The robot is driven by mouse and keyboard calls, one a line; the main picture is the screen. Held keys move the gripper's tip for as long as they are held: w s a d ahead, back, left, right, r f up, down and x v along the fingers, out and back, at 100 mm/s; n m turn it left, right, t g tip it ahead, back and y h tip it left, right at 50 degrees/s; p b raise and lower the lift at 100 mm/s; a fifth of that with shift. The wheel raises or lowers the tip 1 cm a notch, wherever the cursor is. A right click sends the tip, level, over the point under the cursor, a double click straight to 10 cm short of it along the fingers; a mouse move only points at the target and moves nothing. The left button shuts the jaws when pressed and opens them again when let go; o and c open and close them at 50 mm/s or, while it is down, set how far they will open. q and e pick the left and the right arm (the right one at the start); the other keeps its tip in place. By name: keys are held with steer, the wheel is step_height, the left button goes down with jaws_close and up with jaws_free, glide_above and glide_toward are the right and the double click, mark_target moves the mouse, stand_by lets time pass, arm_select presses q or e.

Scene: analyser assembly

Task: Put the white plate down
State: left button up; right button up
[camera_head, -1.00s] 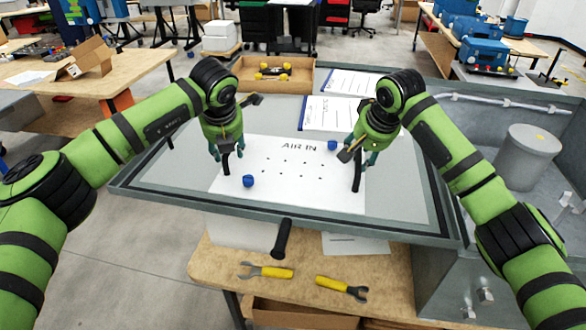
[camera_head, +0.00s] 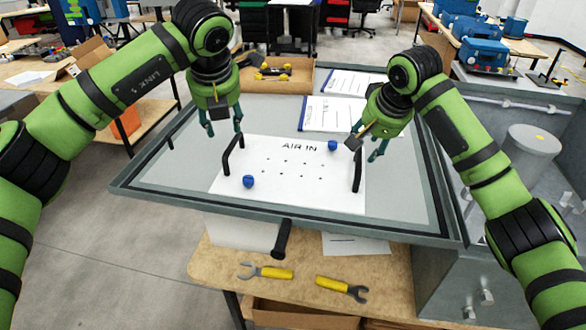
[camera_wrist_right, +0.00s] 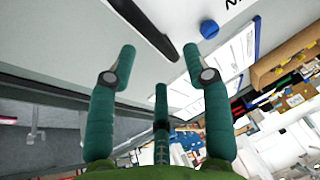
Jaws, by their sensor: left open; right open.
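The white plate (camera_head: 290,190) marked "AIR IN" lies flat on the grey tray-like surface (camera_head: 400,200). It has a black handle at its left side (camera_head: 233,154) and another at its right side (camera_head: 357,171). Two blue knobs sit on it, one front left (camera_head: 249,181) and one back right (camera_head: 332,145). My left gripper (camera_head: 223,132) is open and empty, above the left handle. My right gripper (camera_head: 366,150) is open, beside and above the right handle. In the right wrist view, the open fingers (camera_wrist_right: 157,62) have the black handle (camera_wrist_right: 145,28) beyond their tips.
White sheets with blue edges (camera_head: 328,114) lie behind the plate. A cardboard box (camera_head: 274,75) stands at the back edge. Two yellow-handled tools (camera_head: 266,271) lie on the wooden bench (camera_head: 390,285) below. A grey cylinder (camera_head: 529,157) stands at the right.

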steer(key=v, duration=0.7)
steer(key=shift+s, duration=0.15)
